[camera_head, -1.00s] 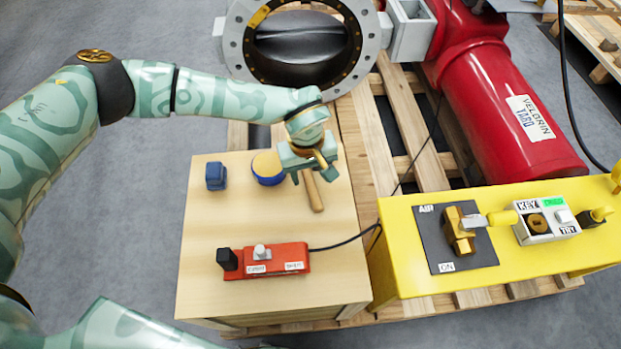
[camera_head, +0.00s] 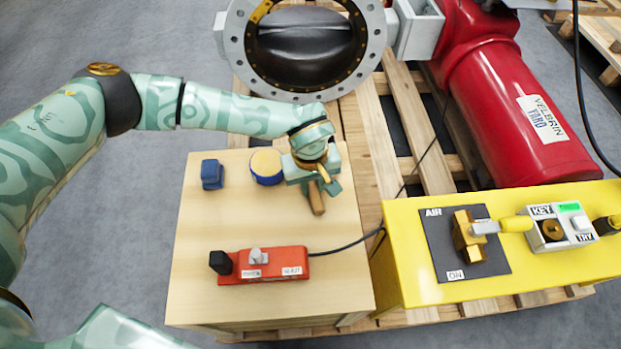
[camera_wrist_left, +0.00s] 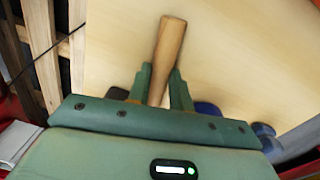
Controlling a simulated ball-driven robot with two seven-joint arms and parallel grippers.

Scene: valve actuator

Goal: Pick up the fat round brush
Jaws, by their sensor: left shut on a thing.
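The brush shows as a light brown wooden handle (camera_head: 316,200) on the wooden table top (camera_head: 215,215), near its back right. My left gripper (camera_head: 322,186) is over the handle and shut on it, hiding the brush's far end. In the left wrist view, the handle (camera_wrist_left: 170,42) stands out between the two green fingers of my left gripper (camera_wrist_left: 161,78). The bristles are hidden in both views. I cannot tell whether the brush is clear of the table. My right gripper is not in view.
A round blue thing with a yellow top (camera_head: 266,164) stands left of my gripper, with a small blue block (camera_head: 212,175) further left. A red switch box (camera_head: 275,264) sits in front. A yellow bench (camera_head: 410,275) is at the right, and a large grey valve ring (camera_head: 232,55) behind.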

